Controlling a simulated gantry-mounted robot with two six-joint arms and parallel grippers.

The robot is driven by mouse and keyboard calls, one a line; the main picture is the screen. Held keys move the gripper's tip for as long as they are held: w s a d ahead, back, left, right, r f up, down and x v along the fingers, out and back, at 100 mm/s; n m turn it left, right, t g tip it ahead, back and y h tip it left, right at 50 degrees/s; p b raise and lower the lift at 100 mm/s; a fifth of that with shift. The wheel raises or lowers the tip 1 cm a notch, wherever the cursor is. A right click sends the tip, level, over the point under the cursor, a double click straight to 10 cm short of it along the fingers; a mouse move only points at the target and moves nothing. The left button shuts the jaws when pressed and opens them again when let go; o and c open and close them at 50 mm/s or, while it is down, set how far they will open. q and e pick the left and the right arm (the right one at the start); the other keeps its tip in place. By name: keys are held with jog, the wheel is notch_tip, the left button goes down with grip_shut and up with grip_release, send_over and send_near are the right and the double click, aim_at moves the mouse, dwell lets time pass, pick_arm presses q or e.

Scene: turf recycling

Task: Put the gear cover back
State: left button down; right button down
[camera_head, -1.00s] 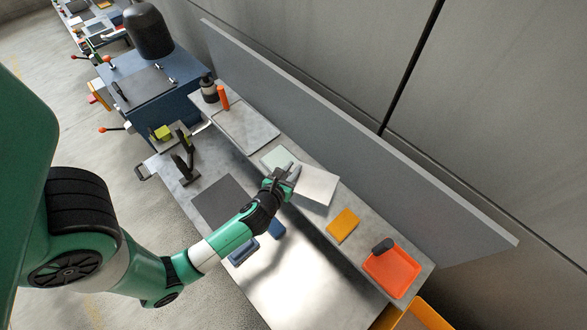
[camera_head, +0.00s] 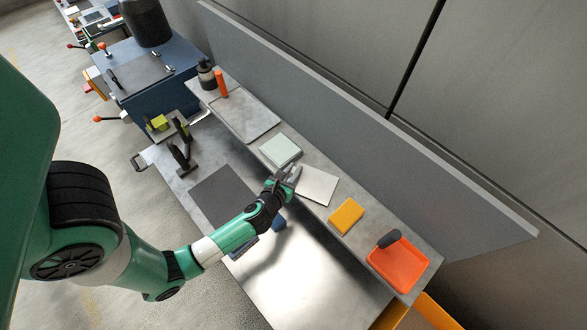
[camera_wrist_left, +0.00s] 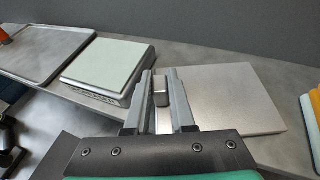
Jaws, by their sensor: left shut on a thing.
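The gear cover looks to be the flat silver plate (camera_head: 317,187) at the middle of the raised shelf. It also shows in the left wrist view (camera_wrist_left: 225,95), to the right of the fingers. My left gripper (camera_head: 284,176) is at the plate's left edge. In the left wrist view my left gripper (camera_wrist_left: 160,88) is shut on a small metal block at that edge. The plate lies nearly flat at shelf height; whether it touches the shelf I cannot tell. My right gripper is not in view.
A pale green-topped box (camera_head: 281,150) stands just left of the plate. A grey tray (camera_head: 244,115) lies farther left. A yellow block (camera_head: 346,215) and an orange tray (camera_head: 398,266) are to the right. A grey back panel (camera_head: 350,120) runs behind the shelf.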

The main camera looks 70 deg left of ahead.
pick_arm(q)
jog(key=shift+f, duration=0.3)
dwell(0.4)
jog(key=c, duration=0.8)
grip_release()
jog(key=shift+o, duration=0.6)
jog(key=shift+d, duration=0.1)
jog(key=v, duration=1.1)
jog(key=shift+d+r+b, duration=0.15)
jog(key=shift+d+b, duration=0.05)
jog(key=shift+b, duration=0.2)
jog(key=shift+s, duration=0.1)
